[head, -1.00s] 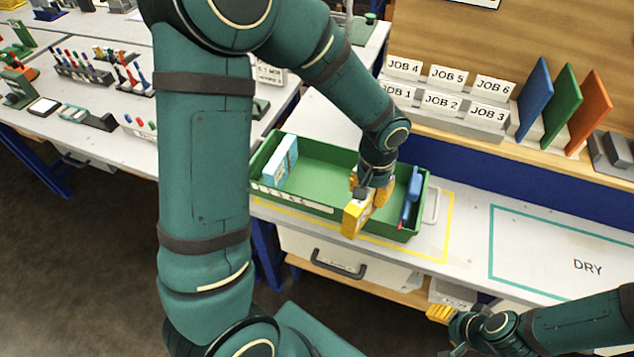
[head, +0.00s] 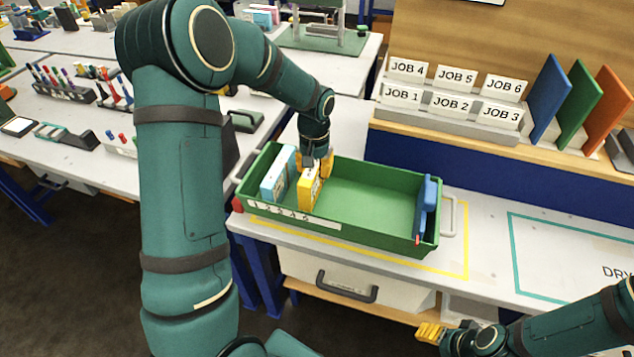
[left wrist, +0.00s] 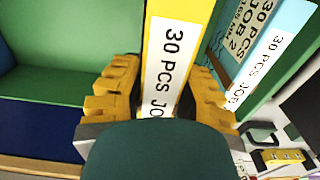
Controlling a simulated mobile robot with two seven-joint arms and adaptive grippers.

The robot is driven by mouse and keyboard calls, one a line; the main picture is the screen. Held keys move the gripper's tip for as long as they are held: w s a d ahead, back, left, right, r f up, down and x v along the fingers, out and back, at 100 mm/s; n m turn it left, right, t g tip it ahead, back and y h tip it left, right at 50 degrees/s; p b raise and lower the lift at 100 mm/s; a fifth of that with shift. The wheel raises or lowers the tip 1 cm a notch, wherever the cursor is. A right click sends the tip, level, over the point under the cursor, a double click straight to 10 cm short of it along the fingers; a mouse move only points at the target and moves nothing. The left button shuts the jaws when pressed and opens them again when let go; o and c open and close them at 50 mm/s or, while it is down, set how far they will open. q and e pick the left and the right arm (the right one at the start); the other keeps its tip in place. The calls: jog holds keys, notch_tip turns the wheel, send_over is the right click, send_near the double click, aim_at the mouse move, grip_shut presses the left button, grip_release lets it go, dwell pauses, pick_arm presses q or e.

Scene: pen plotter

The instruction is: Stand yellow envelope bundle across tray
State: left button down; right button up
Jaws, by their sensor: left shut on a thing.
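The green tray (head: 375,213) stands on the bench inside a yellow outline. My left gripper (head: 316,166) is shut on the yellow envelope bundle (head: 310,189), which is upright inside the tray's left part. In the left wrist view the yellow bundle (left wrist: 175,38) sits between the yellow finger pads and its label reads "30 PCS JO". A light blue bundle (head: 279,175) stands just left of it and is labelled JOB 2 in the left wrist view (left wrist: 265,55). Whether the yellow bundle touches the tray floor cannot be told. My right gripper (head: 430,333) is low at the right, away from the tray.
The tray's middle is empty. Job cards (head: 450,104) and blue, green and orange boards (head: 578,105) stand on the shelf behind. A teal outline marked DRY (head: 575,260) lies to the right.

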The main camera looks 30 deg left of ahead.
pick_arm(q)
jog(key=shift+f+b, duration=0.4)
jog(key=shift+f, duration=1.5)
jog(key=shift+f, duration=0.1)
jog(key=c, duration=0.8)
grip_release()
notch_tip(320, 180, up, 12)
jog(key=p, duration=0.2)
jog(key=shift+p, duration=0.3)
